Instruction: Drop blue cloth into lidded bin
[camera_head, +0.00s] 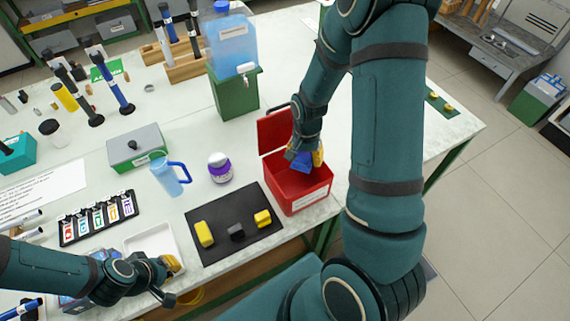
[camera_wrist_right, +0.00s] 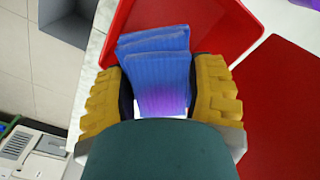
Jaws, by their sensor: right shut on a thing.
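The blue cloth (camera_wrist_right: 158,70) is folded and pinched between the yellow fingers of my right gripper (camera_wrist_right: 165,95). In the head view the cloth (camera_head: 299,160) shows as a small blue patch at the mouth of the red bin (camera_head: 303,196). My right gripper (camera_head: 308,156) is shut on it, over the bin opening. The bin's red lid (camera_head: 273,134) stands open at its back left side; the lid also fills the right of the right wrist view (camera_wrist_right: 275,105). My left gripper (camera_head: 172,278) is near the table's front edge; its finger gap is too small to judge.
A black mat (camera_head: 218,247) with yellow and dark blocks lies left of the bin. A purple-labelled jar (camera_head: 220,170), a blue jug (camera_head: 168,178) and a green stand (camera_head: 236,97) with a water tank stand behind it. A white tray (camera_head: 150,237) is near my left gripper.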

